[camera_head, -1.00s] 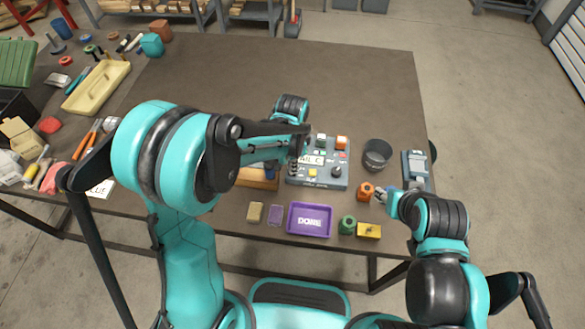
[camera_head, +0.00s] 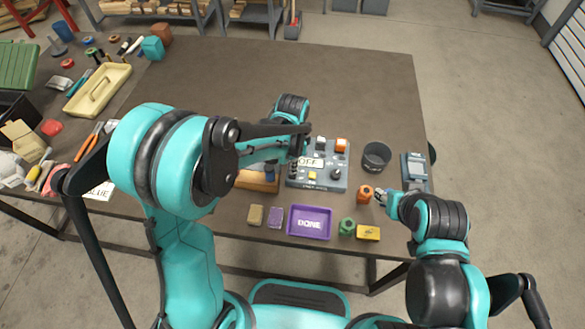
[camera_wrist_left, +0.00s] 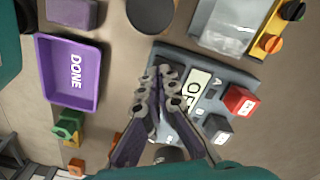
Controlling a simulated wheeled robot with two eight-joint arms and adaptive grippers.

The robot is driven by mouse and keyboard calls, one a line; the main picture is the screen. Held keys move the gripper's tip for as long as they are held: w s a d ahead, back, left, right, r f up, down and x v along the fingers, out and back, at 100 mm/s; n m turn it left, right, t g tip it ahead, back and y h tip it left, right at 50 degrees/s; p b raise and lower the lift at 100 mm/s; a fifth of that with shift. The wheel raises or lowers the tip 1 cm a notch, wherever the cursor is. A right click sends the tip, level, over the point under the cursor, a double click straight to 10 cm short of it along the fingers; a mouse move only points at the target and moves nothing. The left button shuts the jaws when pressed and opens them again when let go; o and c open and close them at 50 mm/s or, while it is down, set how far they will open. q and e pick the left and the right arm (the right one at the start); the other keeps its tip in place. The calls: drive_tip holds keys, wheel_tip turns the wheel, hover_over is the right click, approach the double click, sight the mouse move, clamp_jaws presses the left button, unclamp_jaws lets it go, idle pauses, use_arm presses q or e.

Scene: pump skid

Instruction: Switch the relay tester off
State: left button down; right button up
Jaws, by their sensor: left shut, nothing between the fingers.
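A grey control panel (camera_head: 318,181), which I take to be the relay tester, stands on the table. Its white label or display (camera_head: 311,162) reads OFF.
A purple DONE tray (camera_head: 310,236) stands in front of the panel, with a green part (camera_head: 347,227) and yellow block (camera_head: 368,233) beside it. A dark cup (camera_head: 376,156) and another grey device (camera_head: 415,180) stand right. The table's back is clear.

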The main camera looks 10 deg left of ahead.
sight(292, 176)
use_arm(q)
drive_tip(key=shift+r+p, duration=1.5)
drive_tip(key=shift+r, duration=0.9)
drive_tip(key=s+a+r+n+t+b, duration=0.2)
drive_tip(key=s+a+r+n+t, duration=0.1)
drive_tip(key=s+a+r+n, duration=0.1)
drive_tip(key=s+a+r+n+t+b, duration=0.1)
drive_tip(key=s+a+r+n+t, duration=0.3)
drive_tip(key=s+a+n, duration=0.2)
drive_tip(key=shift+s+r+n+b, duration=0.4)
drive_tip(key=shift+s+n, duration=0.6)
drive_tip(key=shift+s, duration=0.7)
